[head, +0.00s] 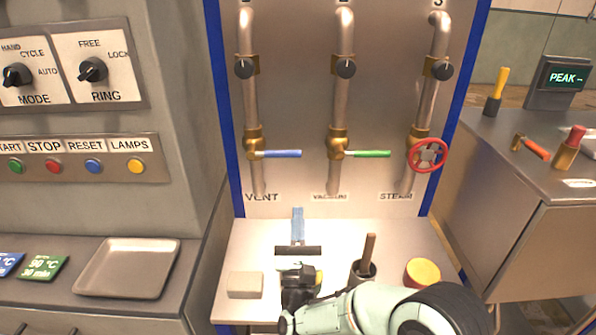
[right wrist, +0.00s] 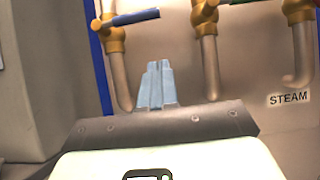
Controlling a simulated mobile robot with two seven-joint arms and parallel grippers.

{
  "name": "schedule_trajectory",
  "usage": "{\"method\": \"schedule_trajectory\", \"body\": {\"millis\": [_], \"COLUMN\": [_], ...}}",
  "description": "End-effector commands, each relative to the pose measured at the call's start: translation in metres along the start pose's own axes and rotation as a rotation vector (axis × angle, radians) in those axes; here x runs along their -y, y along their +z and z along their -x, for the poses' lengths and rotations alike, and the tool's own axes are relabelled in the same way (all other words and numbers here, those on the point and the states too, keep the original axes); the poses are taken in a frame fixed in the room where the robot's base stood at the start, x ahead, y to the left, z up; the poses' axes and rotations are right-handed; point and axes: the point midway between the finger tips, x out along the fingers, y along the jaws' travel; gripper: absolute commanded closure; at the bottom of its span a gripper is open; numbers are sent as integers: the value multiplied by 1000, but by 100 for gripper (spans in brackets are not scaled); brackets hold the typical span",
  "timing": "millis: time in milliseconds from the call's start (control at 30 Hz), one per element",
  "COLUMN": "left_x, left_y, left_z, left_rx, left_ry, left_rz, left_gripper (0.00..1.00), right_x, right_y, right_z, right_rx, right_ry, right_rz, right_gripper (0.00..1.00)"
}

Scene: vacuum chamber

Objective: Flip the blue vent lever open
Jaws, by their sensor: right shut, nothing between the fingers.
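The blue vent lever (head: 282,154) sticks out sideways to the right from the brass valve on the left pipe, above the VENT label. It also shows at the top of the right wrist view (right wrist: 136,17). My right gripper (head: 298,211) has its light blue fingers shut with nothing between them. In the head view it appears below the lever, in front of the panel, pointing up. In the right wrist view its fingertips (right wrist: 158,65) are below the lever and apart from it. My left gripper is not in view.
A green lever (head: 372,154) and a red handwheel (head: 428,155) sit to the right on neighbouring pipes. Below, the shelf (head: 245,240) holds a pale block (head: 245,284), a dark cup (head: 362,272) with a brown handle and a yellow-topped round item (head: 422,273).

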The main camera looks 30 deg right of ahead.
Motion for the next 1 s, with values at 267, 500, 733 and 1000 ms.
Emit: {"method": "schedule_trajectory", "body": {"millis": [267, 500, 733, 1000], "left_x": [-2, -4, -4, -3], "left_y": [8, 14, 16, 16], "left_z": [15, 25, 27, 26], "left_rx": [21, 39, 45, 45], "left_ry": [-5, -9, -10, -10], "left_rz": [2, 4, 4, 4], "left_gripper": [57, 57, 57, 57], "right_x": [0, -1, 0, 0], "right_y": [3, 23, 29, 28], "right_z": [-63, -90, -98, -97], "right_rx": [4, 2, 0, 0], "right_ry": [-1, 2, 2, 2], "right_rz": [1, -1, 1, 1], "right_gripper": [100, 100, 100, 100]}}
